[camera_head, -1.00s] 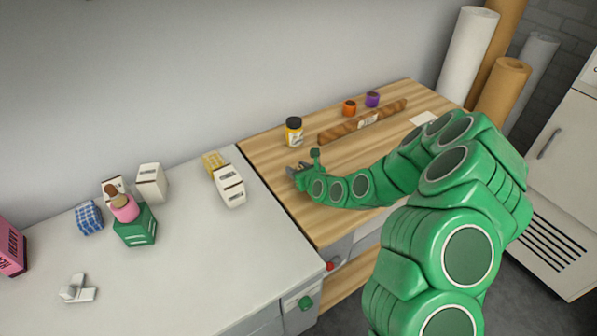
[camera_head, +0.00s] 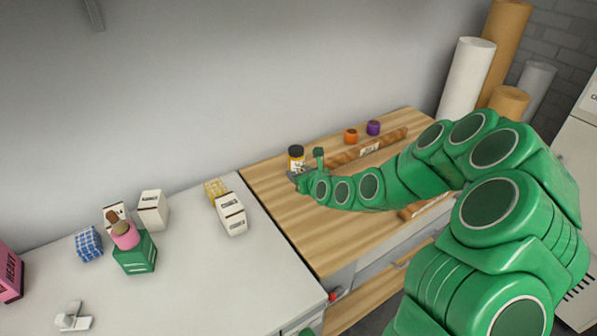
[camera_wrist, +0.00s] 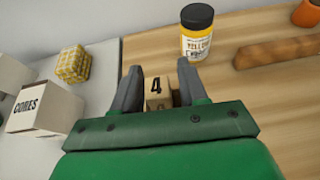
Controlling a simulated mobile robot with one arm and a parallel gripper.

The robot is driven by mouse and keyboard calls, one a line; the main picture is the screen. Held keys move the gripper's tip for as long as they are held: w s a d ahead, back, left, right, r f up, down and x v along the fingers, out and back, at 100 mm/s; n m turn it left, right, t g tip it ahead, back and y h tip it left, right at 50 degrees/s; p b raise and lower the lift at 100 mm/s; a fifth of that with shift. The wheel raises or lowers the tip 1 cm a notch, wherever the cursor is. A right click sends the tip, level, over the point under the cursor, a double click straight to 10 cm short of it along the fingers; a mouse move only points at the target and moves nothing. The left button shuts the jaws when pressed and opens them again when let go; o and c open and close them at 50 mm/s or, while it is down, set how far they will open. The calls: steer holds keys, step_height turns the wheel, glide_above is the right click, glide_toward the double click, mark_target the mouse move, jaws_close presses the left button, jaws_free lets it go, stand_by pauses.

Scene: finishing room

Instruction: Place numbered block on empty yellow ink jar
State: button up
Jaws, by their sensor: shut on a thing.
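A wooden block with a black number 4 (camera_wrist: 157,92) sits between the two grey fingers of my gripper (camera_wrist: 158,88) in the wrist view. My gripper is shut on it. In the head view my gripper (camera_head: 296,178) is over the wooden worktop, just in front of the yellow ink jar (camera_head: 296,160), and the block cannot be made out there. Whether the jar is empty cannot be seen.
An orange jar (camera_head: 351,136) and a purple jar (camera_head: 373,128) stand behind a long brown bar (camera_head: 345,156). On the white counter (camera_head: 200,275) at left are a white box (camera_head: 232,215), a yellow checked block (camera_head: 214,187) and a green box (camera_head: 135,256).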

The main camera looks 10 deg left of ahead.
steer(key=shift+w+r+n+g+y, duration=1.6)
steer(key=shift+r+n+g, duration=0.9)
steer(key=shift+r, duration=4.25)
glide_above(292, 147)
steer(key=shift+f, duration=6.5)
steer(key=o, duration=1)
steer(key=shift+f, duration=0.15)
